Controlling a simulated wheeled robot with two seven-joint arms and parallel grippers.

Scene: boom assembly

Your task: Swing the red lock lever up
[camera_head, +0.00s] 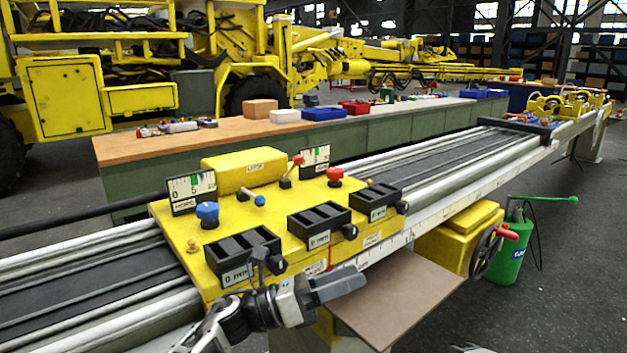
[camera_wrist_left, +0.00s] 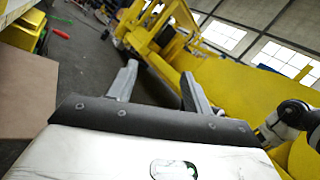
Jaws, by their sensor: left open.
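A yellow control panel (camera_head: 305,225) sits across the long rail in the head view. A small lever with a red knob (camera_head: 298,160) stands tilted at its back, and a red mushroom knob (camera_head: 334,174) is to the right of it. A thin red part (camera_head: 330,257) shows at the panel's front edge, partly hidden; I cannot tell which red part is the lock lever. My left gripper (camera_head: 340,284) is in front of the panel's front edge, apart from these red knobs. In the left wrist view its two fingers (camera_wrist_left: 160,80) are spread and empty.
A brown plate (camera_head: 405,295) juts out below the panel's front. A long workbench (camera_head: 240,135) runs behind the rail. Open floor lies at the lower right.

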